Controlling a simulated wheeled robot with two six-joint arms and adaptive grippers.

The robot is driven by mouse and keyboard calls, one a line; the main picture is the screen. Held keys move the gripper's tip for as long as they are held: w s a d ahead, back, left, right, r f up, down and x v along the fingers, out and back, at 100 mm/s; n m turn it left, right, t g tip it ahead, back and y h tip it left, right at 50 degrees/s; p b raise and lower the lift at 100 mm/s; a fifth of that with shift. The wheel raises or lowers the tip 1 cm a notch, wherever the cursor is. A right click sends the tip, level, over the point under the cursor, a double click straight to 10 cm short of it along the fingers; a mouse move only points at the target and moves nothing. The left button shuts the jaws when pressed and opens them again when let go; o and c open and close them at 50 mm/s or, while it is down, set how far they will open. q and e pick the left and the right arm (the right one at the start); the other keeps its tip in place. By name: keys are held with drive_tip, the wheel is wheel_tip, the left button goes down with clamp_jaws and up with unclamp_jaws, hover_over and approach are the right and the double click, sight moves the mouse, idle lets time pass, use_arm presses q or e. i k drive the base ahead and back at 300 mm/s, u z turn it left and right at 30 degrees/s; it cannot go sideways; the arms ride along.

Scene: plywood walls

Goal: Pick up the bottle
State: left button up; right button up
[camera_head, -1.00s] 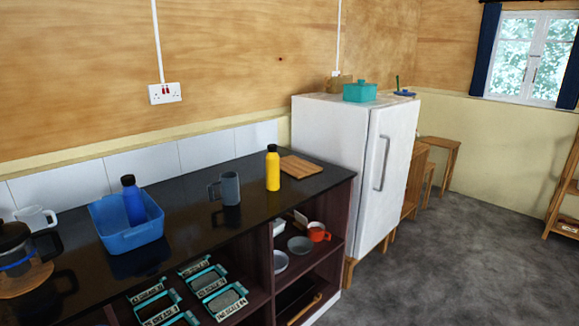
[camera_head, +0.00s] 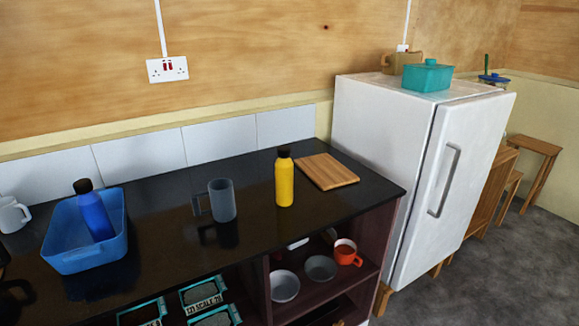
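A yellow bottle (camera_head: 285,182) with a black cap stands upright on the black counter (camera_head: 262,236), between a grey mug and a wooden board. A second, blue bottle (camera_head: 95,212) with a dark cap leans inside a blue tub (camera_head: 76,258) at the left of the counter. Neither of my grippers shows in the head view.
The grey mug (camera_head: 222,200) stands left of the yellow bottle, and the cutting board (camera_head: 327,171) lies to its right. A white mug (camera_head: 12,215) is at the far left. Bowls (camera_head: 285,286) and an orange mug (camera_head: 346,253) sit on the shelf below. A white fridge (camera_head: 394,150) stands right of the counter.

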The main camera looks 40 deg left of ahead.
sight(283, 165)
drive_tip(key=u, duration=0.5)
drive_tip(key=i, duration=0.8)
drive_tip(key=u, duration=0.8)
